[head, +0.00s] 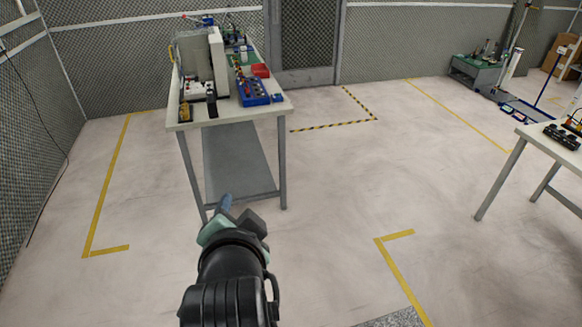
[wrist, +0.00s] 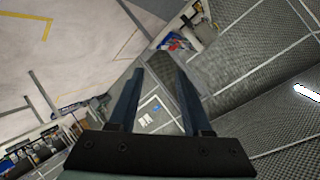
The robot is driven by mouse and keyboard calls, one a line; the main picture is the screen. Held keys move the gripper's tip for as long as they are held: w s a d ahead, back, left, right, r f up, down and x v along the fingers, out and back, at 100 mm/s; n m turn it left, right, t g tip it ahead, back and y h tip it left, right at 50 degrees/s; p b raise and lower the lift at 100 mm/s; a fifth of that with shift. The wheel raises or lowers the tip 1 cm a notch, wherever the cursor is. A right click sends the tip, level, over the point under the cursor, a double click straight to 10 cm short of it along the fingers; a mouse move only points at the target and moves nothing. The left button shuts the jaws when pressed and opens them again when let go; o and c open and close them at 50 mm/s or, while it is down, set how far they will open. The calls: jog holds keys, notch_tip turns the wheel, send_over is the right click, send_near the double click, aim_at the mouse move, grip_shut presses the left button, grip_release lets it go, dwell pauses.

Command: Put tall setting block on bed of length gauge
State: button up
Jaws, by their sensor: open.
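My gripper (head: 225,205) is low in the middle of the head view, in front of the workbench and apart from it. In the wrist view my gripper (wrist: 160,75) has its two dark fingers spread with nothing between them. The workbench (head: 272,107) carries several small things. Near its front edge stand a small dark upright block (head: 212,106) and a small yellow object (head: 184,112). I cannot tell which thing is the tall setting block or the length gauge, as they are too small and far off.
On the bench are a tall whitish panel (head: 217,62), a blue tray (head: 253,95) and a red bin (head: 261,71). Another table (head: 545,140) stands at the right. Floor between the tables is clear. Mesh walls (head: 130,60) close the back and left.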

jog(key=d+r+n+t, duration=0.35)
jog(key=r+t, duration=0.25)
jog(key=r, duration=1.2)
jog(key=s+d+r+n+t, duration=0.1)
jog(key=s+r+t, duration=0.2)
jog(key=r, duration=0.4)
jog(key=s+d+r+n+t+h, duration=0.1)
jog(key=s+d+r+n+t, duration=0.1)
jog(key=r, duration=0.5)
jog(key=s+d+r+n+t+h, duration=0.1)
jog(key=s+r+t, duration=0.3)
jog(key=r, duration=0.3)
jog(key=shift+s+d, duration=0.35)
jog(key=shift+s, duration=0.5)
jog(key=shift+n, duration=0.25)
notch_tip(320, 180, down, 3)
jog(key=b, duration=0.3)
jog(key=shift+w+f, duration=0.1)
jog(key=shift+f, duration=0.05)
